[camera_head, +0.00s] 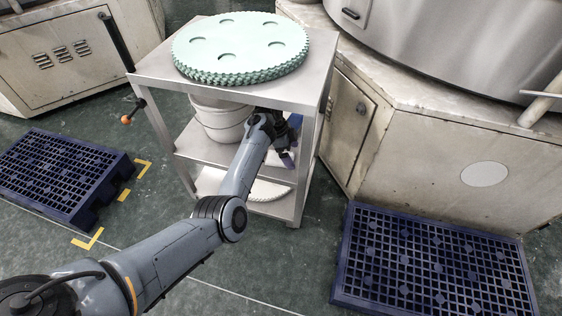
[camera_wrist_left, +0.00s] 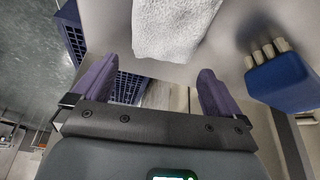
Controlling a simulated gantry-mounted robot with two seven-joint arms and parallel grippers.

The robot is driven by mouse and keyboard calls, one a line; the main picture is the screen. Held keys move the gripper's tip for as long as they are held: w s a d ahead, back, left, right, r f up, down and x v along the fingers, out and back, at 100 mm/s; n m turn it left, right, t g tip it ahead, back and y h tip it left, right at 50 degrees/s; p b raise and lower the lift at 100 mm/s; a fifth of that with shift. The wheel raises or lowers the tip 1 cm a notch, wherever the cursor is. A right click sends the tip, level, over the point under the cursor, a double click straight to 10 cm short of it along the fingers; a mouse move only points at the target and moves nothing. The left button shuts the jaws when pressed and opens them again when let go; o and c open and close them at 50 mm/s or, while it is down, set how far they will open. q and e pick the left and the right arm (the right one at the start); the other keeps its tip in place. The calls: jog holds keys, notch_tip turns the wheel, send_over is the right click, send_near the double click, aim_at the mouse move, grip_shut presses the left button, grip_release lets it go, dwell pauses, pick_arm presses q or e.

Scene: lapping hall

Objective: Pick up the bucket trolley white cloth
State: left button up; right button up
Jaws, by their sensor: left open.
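The white cloth (camera_wrist_left: 175,28) lies on a pale shelf surface at the top middle of the left wrist view. My left gripper (camera_wrist_left: 156,68) is open, and the cloth is ahead of its two purple fingers, with a visible gap to them. In the head view my left gripper (camera_head: 288,150) reaches in at the middle shelf (camera_head: 200,152) of the metal trolley (camera_head: 325,70). The cloth cannot be made out there, behind the arm and top shelf. A white bucket (camera_head: 222,122) stands on that shelf left of the gripper. My right gripper is not in view.
A blue block with pale pegs (camera_wrist_left: 280,80) sits right of the cloth in the left wrist view. Green toothed discs (camera_head: 240,45) lie on the trolley top. Blue pallets (camera_head: 60,175) (camera_head: 435,265) lie on the floor both sides. A machine cabinet (camera_head: 440,150) stands at right.

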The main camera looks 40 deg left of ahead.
pick_arm(q)
jog(key=shift+d+f, duration=0.2)
jog(key=shift+f, duration=0.5)
jog(key=shift+a, duration=0.1)
jog(key=c, duration=1.1)
jog(key=shift+o, duration=0.2)
jog(key=shift+r, duration=0.15)
